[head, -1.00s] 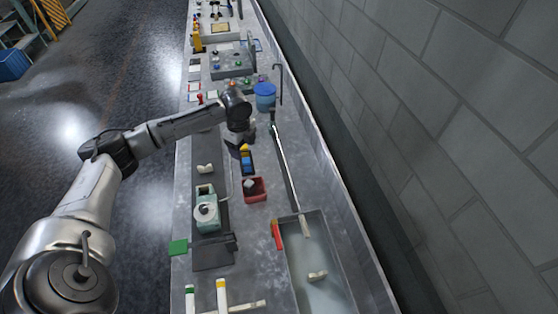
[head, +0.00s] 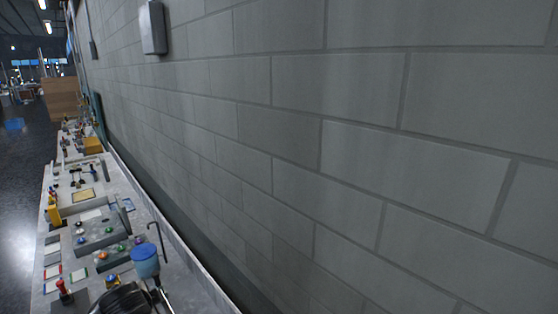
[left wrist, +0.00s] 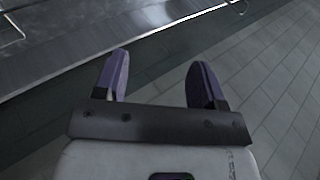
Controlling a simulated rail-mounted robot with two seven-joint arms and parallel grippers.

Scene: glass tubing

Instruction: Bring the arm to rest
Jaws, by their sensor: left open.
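My left gripper (left wrist: 160,82) shows in the left wrist view with its two purple-grey fingers apart and nothing between them. Beyond the fingers are a metal bench edge (left wrist: 130,65) and a tiled grey surface. In the head view a dark part of my arm shows at the bottom edge, beside the blue container on the bench; the fingers are not visible there. My right gripper is in neither view.
The long grey workbench (head: 187,268) runs along a block wall (head: 300,130). It carries a blue container (head: 146,262), a bent rod (head: 158,238), button boxes (head: 100,232) and a yellow object (head: 54,215). Open floor (head: 20,185) lies to the left.

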